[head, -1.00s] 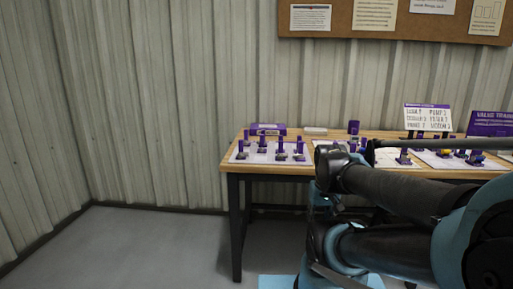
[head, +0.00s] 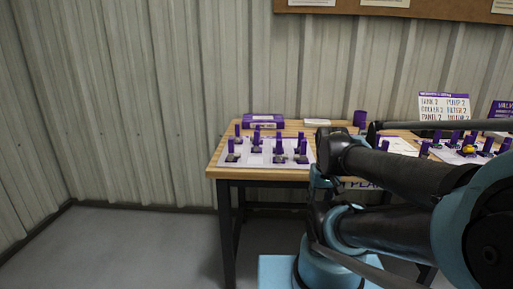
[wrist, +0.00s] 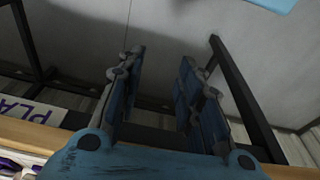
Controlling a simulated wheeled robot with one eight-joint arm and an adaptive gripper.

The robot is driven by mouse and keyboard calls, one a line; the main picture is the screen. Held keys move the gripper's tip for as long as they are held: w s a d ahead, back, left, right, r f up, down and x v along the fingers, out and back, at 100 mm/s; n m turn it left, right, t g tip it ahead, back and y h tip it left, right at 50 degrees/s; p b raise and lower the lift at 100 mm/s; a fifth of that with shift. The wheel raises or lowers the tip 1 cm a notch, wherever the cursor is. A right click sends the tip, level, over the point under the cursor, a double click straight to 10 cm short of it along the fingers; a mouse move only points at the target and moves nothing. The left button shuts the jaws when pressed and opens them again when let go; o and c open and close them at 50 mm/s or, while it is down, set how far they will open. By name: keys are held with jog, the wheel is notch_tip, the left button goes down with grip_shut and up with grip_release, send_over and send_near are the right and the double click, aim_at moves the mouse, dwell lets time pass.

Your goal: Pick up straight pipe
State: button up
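I cannot pick out a straight pipe for certain in either view. Purple upright pieces (head: 279,148) stand in rows on a pale board (head: 240,159) at the left end of the wooden table. My gripper (wrist: 160,85) shows in the wrist view with its two blue fingers spread and nothing between them. Below the fingers in that picture lies the wooden table edge (wrist: 285,172), with floor and dark table legs beyond. In the head view my arm covers the middle of the table, and the gripper is not visible there.
The wooden table (head: 214,171) stands against a corrugated wall (head: 150,100). A purple case (head: 263,121), a purple cylinder (head: 360,118) and a white sign (head: 444,107) are at the back. A second board with purple and yellow parts (head: 468,150) is at right. Floor at left is clear.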

jog(key=shift+o, duration=1)
jog(key=shift+s+r, duration=0.15)
jog(key=w+a+r+g, duration=0.1)
jog(key=w+a+r, duration=0.6)
jog(key=w+r, duration=0.45)
jog(key=w+a+r+g, duration=0.1)
jog(key=w+a+r, duration=0.6)
jog(key=w+r, duration=0.45)
send_over(257, 144)
jog(key=w, duration=0.2)
jog(key=shift+m, duration=0.3)
jog(key=f, duration=0.9)
jog(key=shift+s+a+f, duration=0.1)
jog(key=shift+s, duration=0.15)
jog(key=shift+s+f, duration=0.15)
jog(key=shift+f, duration=2.65)
grip_shut()
